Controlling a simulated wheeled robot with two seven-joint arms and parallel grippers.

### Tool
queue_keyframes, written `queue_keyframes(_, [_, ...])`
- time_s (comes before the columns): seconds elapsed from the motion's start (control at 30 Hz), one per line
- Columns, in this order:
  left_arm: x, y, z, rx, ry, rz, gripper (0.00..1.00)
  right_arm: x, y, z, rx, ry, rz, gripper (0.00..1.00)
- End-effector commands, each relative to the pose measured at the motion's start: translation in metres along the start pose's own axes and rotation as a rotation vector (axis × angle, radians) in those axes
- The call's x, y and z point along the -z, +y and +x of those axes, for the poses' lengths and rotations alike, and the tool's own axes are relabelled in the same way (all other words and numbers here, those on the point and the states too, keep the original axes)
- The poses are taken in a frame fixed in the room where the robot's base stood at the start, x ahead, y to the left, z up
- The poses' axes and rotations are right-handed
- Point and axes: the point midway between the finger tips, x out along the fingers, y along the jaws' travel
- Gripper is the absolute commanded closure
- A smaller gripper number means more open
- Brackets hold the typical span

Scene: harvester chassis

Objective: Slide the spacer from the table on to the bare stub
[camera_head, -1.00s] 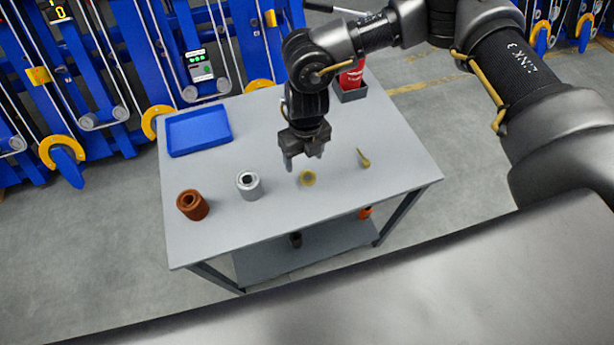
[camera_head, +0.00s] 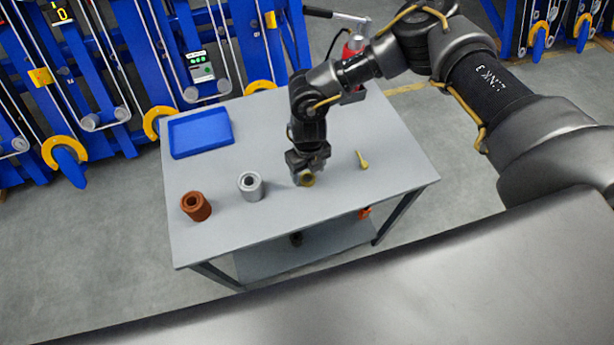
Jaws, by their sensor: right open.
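A brown hollow cylinder (camera_head: 196,206) and a grey hollow cylinder (camera_head: 251,186) stand upright on the grey table (camera_head: 240,230). A small yellow ring-like piece (camera_head: 307,181) lies to their right. The pictures do not settle which of these is the spacer. My right gripper (camera_head: 306,176) points down, open, right over the yellow piece, its fingers low at the tabletop and partly hiding it. I cannot tell whether they touch it. I cannot make out a bare stub. My left gripper is out of view.
A small yellow pin-like part (camera_head: 362,160) lies right of the gripper. A blue tray (camera_head: 200,133) sits at the back left of the table. A red bottle-like object (camera_head: 350,52) is partly hidden behind my arm. Blue machinery (camera_head: 240,45) stands behind.

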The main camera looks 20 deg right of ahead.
Motion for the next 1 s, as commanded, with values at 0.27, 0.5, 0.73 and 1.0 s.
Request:
queue_keyframes(0.27, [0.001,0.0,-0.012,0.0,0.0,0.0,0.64,-0.001,0.0,0.028,0.0,-0.001,-0.001,0.33])
queue_keyframes(0.5, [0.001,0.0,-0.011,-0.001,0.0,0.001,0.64,-0.001,0.0,0.029,0.0,-0.001,-0.001,0.36])
queue_keyframes(0.73, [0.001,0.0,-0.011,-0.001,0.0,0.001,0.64,-0.001,0.0,0.029,0.0,-0.001,-0.001,0.66])
queue_keyframes(1.0, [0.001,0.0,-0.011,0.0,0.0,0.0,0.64,-0.001,0.0,0.028,0.0,-0.001,-0.001,0.85])
